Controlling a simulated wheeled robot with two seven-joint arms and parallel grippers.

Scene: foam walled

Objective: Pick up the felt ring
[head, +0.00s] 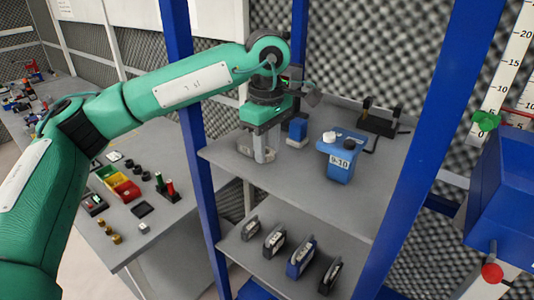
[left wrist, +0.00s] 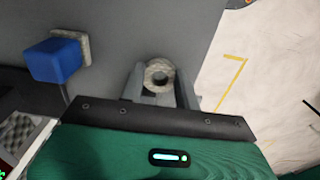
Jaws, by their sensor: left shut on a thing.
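The felt ring (left wrist: 158,64) is a pale, speckled ring with a round hole. In the left wrist view it sits between the fingers of my left gripper (left wrist: 160,82), which is shut on it. In the head view my left gripper (head: 264,150) points down at the left part of the grey upper shelf (head: 300,180). The ring is small there, low at the fingertips, and I cannot tell whether it still touches the shelf. My right gripper is not in view.
A blue block (head: 297,128) with a pale pad stands close behind the gripper; it also shows in the left wrist view (left wrist: 55,62). A blue holder marked 9-10 (head: 341,165) is to the right. Blue posts (head: 190,130) flank the shelf. Its front right is clear.

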